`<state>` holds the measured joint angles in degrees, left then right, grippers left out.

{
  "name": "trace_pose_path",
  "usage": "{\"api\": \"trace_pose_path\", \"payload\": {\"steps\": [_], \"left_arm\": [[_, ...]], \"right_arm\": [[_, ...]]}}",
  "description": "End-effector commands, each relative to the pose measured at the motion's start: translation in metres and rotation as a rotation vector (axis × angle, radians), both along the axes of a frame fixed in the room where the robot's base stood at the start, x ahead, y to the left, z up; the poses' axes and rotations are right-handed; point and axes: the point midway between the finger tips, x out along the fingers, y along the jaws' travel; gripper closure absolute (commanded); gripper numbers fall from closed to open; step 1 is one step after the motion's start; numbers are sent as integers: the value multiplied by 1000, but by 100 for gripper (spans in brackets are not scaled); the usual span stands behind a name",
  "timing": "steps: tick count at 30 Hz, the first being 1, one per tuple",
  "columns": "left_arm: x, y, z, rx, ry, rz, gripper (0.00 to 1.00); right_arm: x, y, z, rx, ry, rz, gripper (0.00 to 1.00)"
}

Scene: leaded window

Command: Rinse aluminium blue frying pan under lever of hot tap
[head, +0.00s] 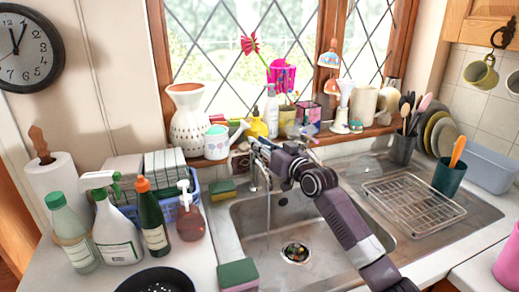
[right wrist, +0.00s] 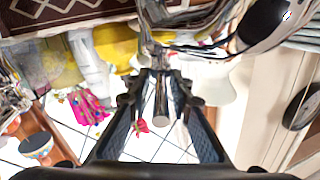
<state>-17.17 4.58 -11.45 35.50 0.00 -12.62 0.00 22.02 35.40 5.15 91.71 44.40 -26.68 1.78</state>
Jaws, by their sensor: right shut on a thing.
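My right gripper (head: 260,148) reaches over the sink to the tap (head: 254,176) at its back edge. In the right wrist view its fingers (right wrist: 156,84) are closed around a short metal rod (right wrist: 160,102), which looks like a tap lever; I cannot tell whether it is the hot one. A thin vertical line hangs below the tap, but I cannot tell whether it is water. A dark round pan-like thing with pale specks (head: 155,282) is cut off by the lower edge of the head view. No clearly blue frying pan shows. My left gripper is out of view.
The sink basin (head: 328,250) has a drain strainer (head: 295,252). A wire rack (head: 414,203) lies on the drainer to the right. Several bottles crowd the left counter, including a green one (head: 153,220). A sponge (head: 237,275) lies at the basin's left rim. The sill is crowded.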

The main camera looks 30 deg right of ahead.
Motion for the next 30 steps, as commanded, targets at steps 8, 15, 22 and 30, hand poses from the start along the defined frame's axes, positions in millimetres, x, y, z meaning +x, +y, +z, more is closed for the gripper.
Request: {"api": "trace_pose_path", "payload": {"steps": [8, 15, 22, 30], "left_arm": [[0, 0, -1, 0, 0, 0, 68], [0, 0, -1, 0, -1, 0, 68], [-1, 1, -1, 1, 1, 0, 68], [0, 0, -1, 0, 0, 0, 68]], "right_arm": [[0, 0, 2, 5, -3, 6, 100], [0, 0, 1, 4, -1, 5, 73], [-2, 0, 0, 3, 0, 4, 73], [-34, 0, -1, 0, 2, 5, 73]]}}
